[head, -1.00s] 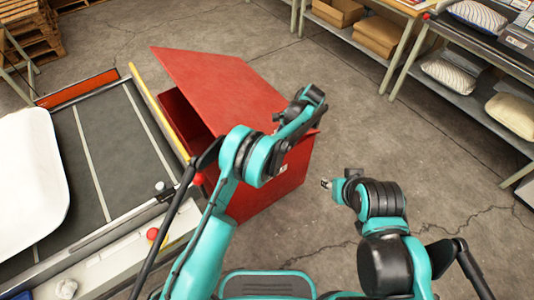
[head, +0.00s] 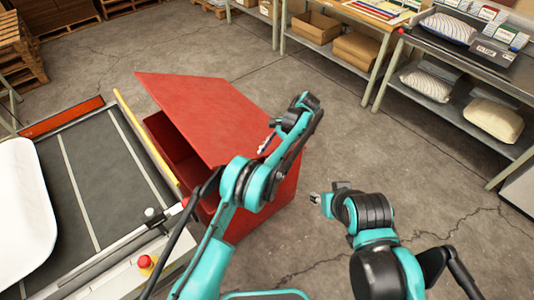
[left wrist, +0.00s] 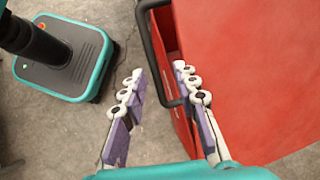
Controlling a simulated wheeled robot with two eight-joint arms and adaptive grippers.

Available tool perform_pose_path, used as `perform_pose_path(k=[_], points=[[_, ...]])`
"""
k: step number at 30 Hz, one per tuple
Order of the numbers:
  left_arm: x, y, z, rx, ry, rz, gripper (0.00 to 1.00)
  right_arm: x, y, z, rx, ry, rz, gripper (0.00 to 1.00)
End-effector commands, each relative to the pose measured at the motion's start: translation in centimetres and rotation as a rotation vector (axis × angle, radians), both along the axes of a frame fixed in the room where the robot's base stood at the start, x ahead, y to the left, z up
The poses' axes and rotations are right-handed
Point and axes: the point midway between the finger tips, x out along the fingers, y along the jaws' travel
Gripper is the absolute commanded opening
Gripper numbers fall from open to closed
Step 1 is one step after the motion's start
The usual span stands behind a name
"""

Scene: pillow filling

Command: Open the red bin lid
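The red bin (head: 275,205) stands in front of me, beside the conveyor. Its red lid (head: 205,110) is tilted, with its left edge raised and a gap showing the bin's inside (head: 172,148). My left gripper (head: 267,143) is at the lid's right side. In the left wrist view my left gripper (left wrist: 159,72) is open, fingers apart. A black handle (left wrist: 152,45) passes between the fingers in the picture, its lower end near the right finger; I cannot tell if they touch. My right gripper (head: 319,198) is over the floor right of the bin; its fingers are too small to judge.
A conveyor (head: 95,185) with a white item (head: 22,210) is at the left. A red button (head: 146,262) sits on its near edge. Shelves with boxes (head: 315,27) and pillows (head: 493,118) stand at the back right. Floor right of the bin is clear.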

Motion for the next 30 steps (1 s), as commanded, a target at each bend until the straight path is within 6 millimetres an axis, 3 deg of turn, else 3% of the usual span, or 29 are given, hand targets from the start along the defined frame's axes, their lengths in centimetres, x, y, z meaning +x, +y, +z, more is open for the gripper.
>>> perform_pose_path(k=[11,24,30], points=[[-0.1,0.0,0.8,0.0,0.002,0.001,0.33,0.0,0.0,0.0,0.0,0.0,0.0,0.4],[0.0,0.0,8.6,0.0,0.001,0.001,0.33,0.0,0.0,0.0,0.0,0.0,0.0,0.4],[0.0,0.0,9.9,0.0,0.001,0.001,0.33,0.0,0.0,0.0,0.0,0.0,0.0,0.4]])
